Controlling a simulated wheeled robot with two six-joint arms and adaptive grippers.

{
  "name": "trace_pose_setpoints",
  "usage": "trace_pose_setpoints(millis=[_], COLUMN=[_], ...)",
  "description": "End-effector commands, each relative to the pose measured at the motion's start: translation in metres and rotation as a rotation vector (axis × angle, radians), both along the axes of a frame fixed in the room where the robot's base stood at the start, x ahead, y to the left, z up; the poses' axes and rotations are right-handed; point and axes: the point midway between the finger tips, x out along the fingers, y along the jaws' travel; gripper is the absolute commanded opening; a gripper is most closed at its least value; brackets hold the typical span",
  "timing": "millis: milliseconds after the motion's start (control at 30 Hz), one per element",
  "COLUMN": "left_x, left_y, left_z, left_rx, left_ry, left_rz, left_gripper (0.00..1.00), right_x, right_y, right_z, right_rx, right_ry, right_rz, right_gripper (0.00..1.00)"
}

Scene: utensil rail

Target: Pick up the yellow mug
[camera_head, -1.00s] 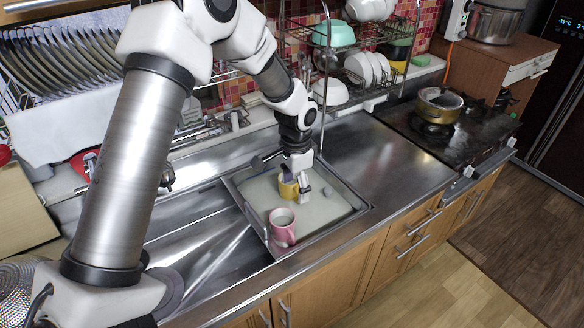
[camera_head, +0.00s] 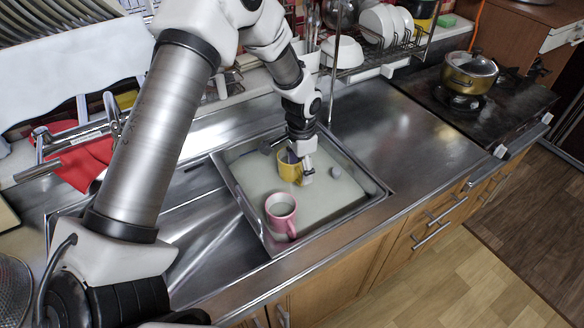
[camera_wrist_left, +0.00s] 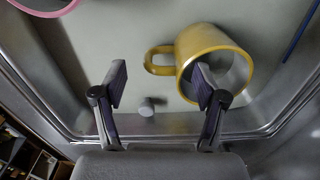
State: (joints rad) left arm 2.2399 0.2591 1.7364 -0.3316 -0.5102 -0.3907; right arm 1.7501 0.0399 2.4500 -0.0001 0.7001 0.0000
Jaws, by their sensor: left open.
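The yellow mug (camera_head: 289,167) stands in the sink basin, partly hidden by my left gripper in the head view. In the left wrist view the yellow mug (camera_wrist_left: 214,58) is at upper right, its handle pointing left. My left gripper (camera_head: 301,172) is open at the mug; in the left wrist view its fingers (camera_wrist_left: 160,88) are apart. The right finger overlaps the mug's opening, and the left finger is clear of the handle. I cannot tell whether either finger touches the mug. My right gripper is not in view.
A pink mug (camera_head: 281,213) stands in the near part of the sink (camera_head: 232,187), whose raised rim surrounds both mugs. A small grey drain piece (camera_wrist_left: 147,106) lies between the fingers in the wrist view. Bare steel counter (camera_head: 372,125) extends right, toward a stove with a pot (camera_head: 468,74).

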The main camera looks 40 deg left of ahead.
Motion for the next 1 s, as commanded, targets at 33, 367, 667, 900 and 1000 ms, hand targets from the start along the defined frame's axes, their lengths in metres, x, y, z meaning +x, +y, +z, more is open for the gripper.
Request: trace_pose_setpoints(millis=[33,367,667,900,1000], left_x=[0.000,0.001,0.001,0.001,0.002], left_y=[0.001,0.001,0.001,0.001,0.001], left_z=[-0.008,-0.027,-0.026,-0.022,-0.007], left_rx=[0.001,0.000,0.000,0.000,0.000], left_ry=[0.005,0.000,0.000,-0.002,-0.004], left_rz=[0.001,0.000,0.000,0.000,0.000], left_gripper=[0.72,0.72,0.00,0.00,0.00], right_x=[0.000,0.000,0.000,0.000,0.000], right_y=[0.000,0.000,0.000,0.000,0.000], right_z=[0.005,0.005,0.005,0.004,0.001], right_rx=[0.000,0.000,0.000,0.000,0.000], right_ry=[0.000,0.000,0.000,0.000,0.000], right_rz=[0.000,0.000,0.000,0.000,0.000], right_gripper=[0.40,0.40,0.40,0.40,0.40])
